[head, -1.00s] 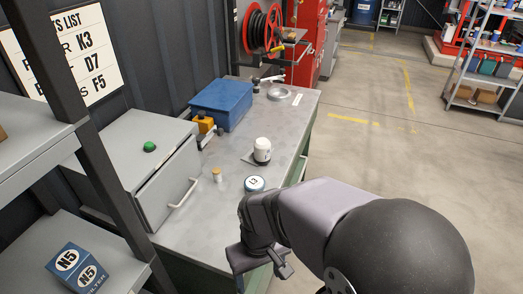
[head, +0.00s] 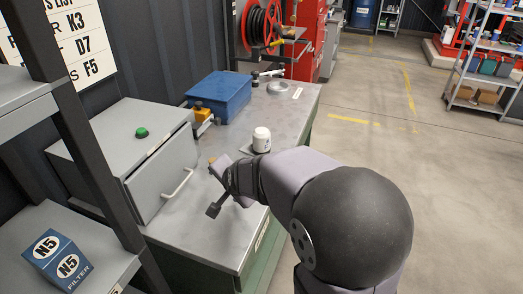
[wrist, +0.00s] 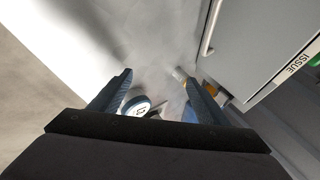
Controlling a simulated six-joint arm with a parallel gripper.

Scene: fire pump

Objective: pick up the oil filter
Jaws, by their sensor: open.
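A white can-shaped filter (head: 261,139) stands upright on a dark pad on the grey bench. My gripper (head: 214,190) is open over the near part of the bench, left of the white filter. In the wrist view my gripper (wrist: 157,77) has its fingers apart, and I see nothing clamped between them.
A grey cabinet (head: 160,180) with a handle stands left of my gripper. A blue case (head: 219,96) and an orange-yellow item (head: 201,114) sit farther back on the bench. A blue N5 filter box (head: 62,257) rests on the left shelf.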

